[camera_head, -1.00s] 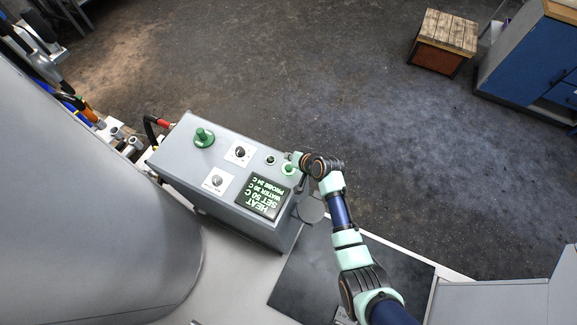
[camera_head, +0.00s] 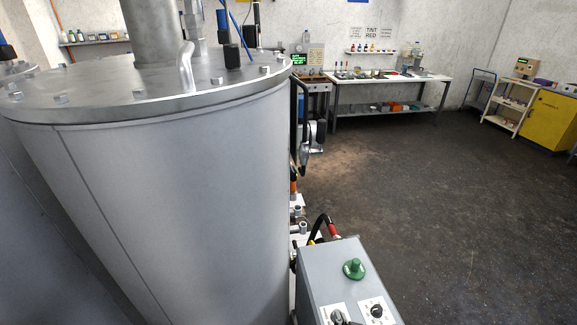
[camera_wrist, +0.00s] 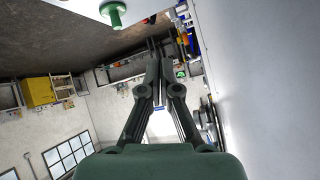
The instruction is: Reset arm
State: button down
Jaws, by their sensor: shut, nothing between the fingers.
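My gripper (camera_wrist: 159,66) shows in the wrist view with its two fingers close together and nothing between them. The arm and gripper are out of the head view. The grey control box (camera_head: 340,272) stands at the bottom of the head view, with a green knob (camera_head: 353,268) on top and two dials on white plates, one of them cut by the lower edge. A green knob (camera_wrist: 113,14) hangs at the top of the wrist view, apart from the fingers. The box's screen is out of the head view.
A large grey metal tank (camera_head: 190,190) with a bolted lid fills the left of the head view. Hoses and fittings run between tank and box. A workbench (camera_head: 385,80), a white cart (camera_head: 507,105) and a yellow cabinet (camera_head: 552,120) stand far back. The floor at right is clear.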

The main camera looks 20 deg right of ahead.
jog(key=s+a+r+n+t+y, duration=0.1)
jog(key=s+a+r+n, duration=0.2)
jog(key=a+r, duration=0.55)
jog(key=s+a+r+n+t+y, duration=0.15)
jog(key=a+r, duration=0.35)
jog(key=a, duration=0.6)
notch_tip(320, 180, up, 15)
jog(key=s+n+p, duration=0.1)
jog(key=p, duration=1.3)
jog(key=shift+s+a+p, duration=0.2)
jog(key=shift+a+p, duration=0.1)
jog(key=shift+a, duration=0.1)
